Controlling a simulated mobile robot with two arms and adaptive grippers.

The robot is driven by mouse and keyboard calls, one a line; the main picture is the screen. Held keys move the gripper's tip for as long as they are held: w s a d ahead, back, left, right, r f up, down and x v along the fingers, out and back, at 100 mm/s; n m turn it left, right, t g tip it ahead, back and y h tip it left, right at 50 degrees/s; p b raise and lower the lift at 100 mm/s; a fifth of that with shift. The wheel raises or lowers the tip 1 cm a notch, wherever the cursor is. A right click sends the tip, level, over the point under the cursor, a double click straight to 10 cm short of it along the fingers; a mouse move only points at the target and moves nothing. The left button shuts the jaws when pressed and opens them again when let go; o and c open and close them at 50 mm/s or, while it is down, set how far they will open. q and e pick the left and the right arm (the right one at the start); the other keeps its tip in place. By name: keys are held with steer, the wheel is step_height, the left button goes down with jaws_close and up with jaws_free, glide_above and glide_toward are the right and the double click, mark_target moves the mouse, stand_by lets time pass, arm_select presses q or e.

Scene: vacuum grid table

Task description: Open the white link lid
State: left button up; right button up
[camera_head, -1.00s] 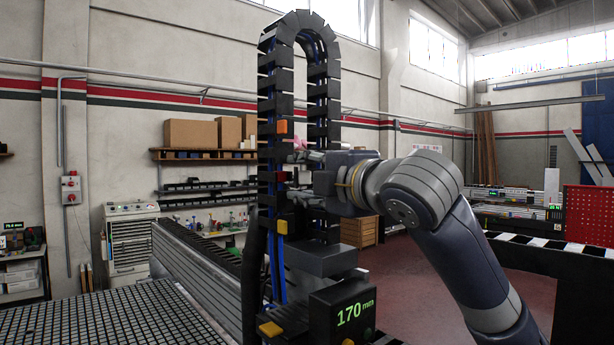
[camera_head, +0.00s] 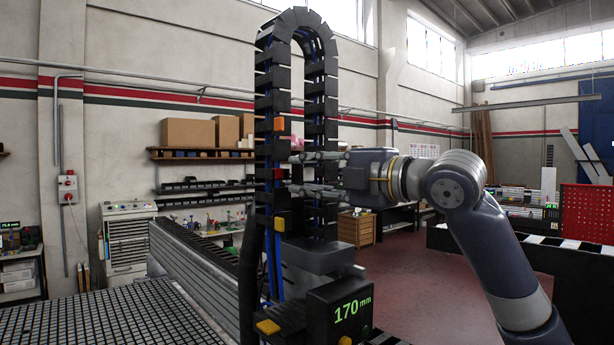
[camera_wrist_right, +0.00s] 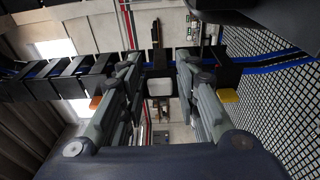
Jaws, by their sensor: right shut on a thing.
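The black cable chain (camera_head: 271,100) stands upright in a tall loop with blue cables inside. An orange lid (camera_head: 279,124), a red lid (camera_head: 279,173) and a yellow lid (camera_head: 280,225) sit along its near run. The white link lid (camera_wrist_right: 159,87) shows in the right wrist view as a pale block between my fingers, against a black link. It cannot be made out in the head view. My right gripper (camera_head: 297,174) reaches the chain from the right, one finger above the other; in the wrist view (camera_wrist_right: 163,62) it is shut on the white link lid. My left gripper is out of view.
A black box reading 170 mm (camera_head: 341,312) and a dark block (camera_head: 318,256) stand below the gripper at the chain's foot. A grid table (camera_head: 95,318) lies at lower left beside a long grey rail (camera_head: 200,270). Open floor is at right.

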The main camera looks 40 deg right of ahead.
steer(key=n+g+y, duration=0.1)
steer(key=y, duration=0.1)
steer(key=d+n+g+y, duration=0.1)
steer(key=n+y, duration=0.1)
steer(key=n+g+y, duration=0.1)
steer(key=y, duration=0.1)
steer(key=shift+w+d+n, duration=0.25)
steer(key=shift+w+n, duration=0.05)
steer(key=shift+w, duration=0.1)
steer(key=shift+y, duration=0.3)
steer(key=o, duration=0.8)
steer(key=shift+r, duration=0.1)
